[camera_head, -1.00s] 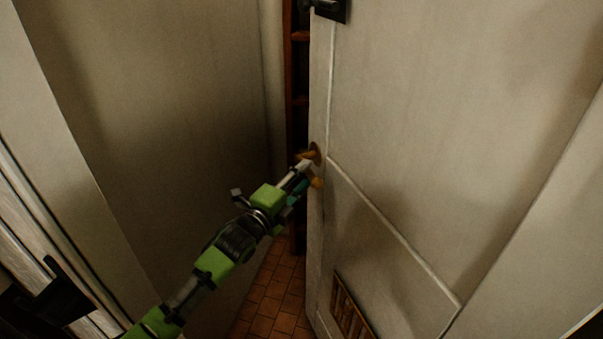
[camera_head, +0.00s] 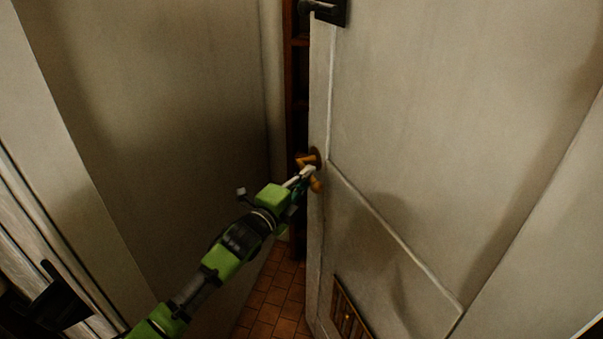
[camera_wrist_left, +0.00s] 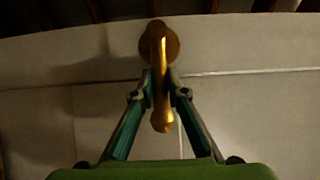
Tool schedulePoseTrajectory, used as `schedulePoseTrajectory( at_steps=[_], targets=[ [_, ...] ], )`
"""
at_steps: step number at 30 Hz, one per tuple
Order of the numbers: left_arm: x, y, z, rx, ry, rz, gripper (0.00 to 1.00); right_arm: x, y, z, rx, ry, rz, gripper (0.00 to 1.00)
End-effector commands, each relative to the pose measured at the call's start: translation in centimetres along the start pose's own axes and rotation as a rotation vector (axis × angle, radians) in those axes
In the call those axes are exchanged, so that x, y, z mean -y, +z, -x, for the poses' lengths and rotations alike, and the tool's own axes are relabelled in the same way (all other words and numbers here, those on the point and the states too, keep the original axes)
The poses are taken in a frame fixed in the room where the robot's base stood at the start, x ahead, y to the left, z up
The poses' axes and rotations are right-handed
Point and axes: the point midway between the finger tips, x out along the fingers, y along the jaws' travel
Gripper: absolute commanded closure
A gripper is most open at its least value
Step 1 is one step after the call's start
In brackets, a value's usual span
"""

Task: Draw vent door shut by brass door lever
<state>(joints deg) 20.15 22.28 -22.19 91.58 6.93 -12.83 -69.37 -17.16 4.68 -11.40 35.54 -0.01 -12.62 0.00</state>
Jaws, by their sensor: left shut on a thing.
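The vent door (camera_head: 440,120) is a pale panel door on the right in the head view, standing ajar with a dark gap at its left edge. A brass vent grille (camera_head: 350,312) sits low on it. The brass door lever (camera_head: 317,184) is near its left edge; the lever and its round plate also show in the left wrist view (camera_wrist_left: 161,85). My left gripper (camera_head: 308,178) is shut on the lever, with a finger on each side of it in the left wrist view (camera_wrist_left: 162,82). The fingers hide part of the lever in the head view. My right gripper is not in view.
A black latch (camera_head: 325,10) is mounted on the door above the lever. A pale wall panel (camera_head: 160,110) stands to the left. Brown shelving (camera_head: 298,110) and a red tiled floor (camera_head: 270,298) show through the gap.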

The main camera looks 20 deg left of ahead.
Motion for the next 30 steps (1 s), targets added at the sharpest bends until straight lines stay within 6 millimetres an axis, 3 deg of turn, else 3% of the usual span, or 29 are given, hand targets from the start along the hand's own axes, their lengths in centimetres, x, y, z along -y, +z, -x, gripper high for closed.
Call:
schedulePoseTrajectory(
  at_steps=[5,21,30],
  targets=[
    [0.0,0.2,0.6,0.010,0.003,0.002,1.00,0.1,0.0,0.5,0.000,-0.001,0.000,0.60],
    [-0.1,2.9,8.1,0.148,0.004,0.003,1.00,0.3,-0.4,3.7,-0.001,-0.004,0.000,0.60],
    [-0.1,3.1,8.5,0.158,0.002,0.000,1.00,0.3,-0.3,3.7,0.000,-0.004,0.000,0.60]
  ],
)
